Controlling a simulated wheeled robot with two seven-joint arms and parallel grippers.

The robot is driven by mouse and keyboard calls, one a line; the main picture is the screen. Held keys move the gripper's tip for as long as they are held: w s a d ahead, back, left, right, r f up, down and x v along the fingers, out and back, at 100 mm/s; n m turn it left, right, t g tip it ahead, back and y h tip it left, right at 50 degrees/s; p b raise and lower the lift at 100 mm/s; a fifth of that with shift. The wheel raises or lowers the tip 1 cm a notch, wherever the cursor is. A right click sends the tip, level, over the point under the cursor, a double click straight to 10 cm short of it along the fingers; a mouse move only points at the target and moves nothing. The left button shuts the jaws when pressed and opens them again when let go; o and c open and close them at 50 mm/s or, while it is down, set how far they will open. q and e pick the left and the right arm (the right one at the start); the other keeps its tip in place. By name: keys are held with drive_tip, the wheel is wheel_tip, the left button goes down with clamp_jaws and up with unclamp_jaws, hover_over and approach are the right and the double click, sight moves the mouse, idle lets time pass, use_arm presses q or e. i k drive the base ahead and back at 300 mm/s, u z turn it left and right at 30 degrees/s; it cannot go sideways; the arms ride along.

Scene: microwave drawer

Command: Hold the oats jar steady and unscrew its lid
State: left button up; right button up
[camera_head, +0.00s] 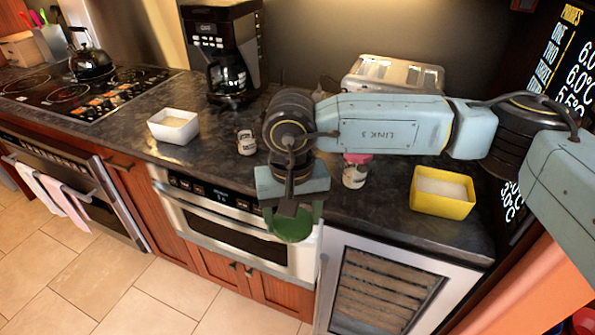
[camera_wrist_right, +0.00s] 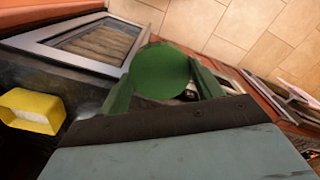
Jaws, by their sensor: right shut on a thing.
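My right gripper (camera_head: 290,212) is shut on a round green lid (camera_head: 292,228), in front of the counter edge and above the microwave drawer front. In the right wrist view the green lid (camera_wrist_right: 160,70) sits between the two green fingers (camera_wrist_right: 163,88) and hides most of what is behind it. I cannot tell whether a jar body is under the lid. A small jar with a dark lid (camera_head: 246,142) and a small jar with a pink lid (camera_head: 355,172) stand upright on the counter; their labels are too small to read. My left gripper is not in view.
On the counter (camera_head: 345,205) are a white bowl (camera_head: 173,127), a coffee maker (camera_head: 227,60), a toaster (camera_head: 395,74) and a yellow container (camera_head: 442,192). A glass-fronted cooler (camera_head: 385,290) is below right. Open tiled floor (camera_head: 150,300) lies in front.

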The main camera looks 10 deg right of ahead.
sight(246, 136)
drive_tip(key=k, duration=0.1)
drive_tip(key=u, duration=1.3)
drive_tip(key=i, duration=0.95)
drive_tip(key=z, duration=1.3)
drive_tip(key=i, duration=0.5)
drive_tip(key=z, duration=0.05)
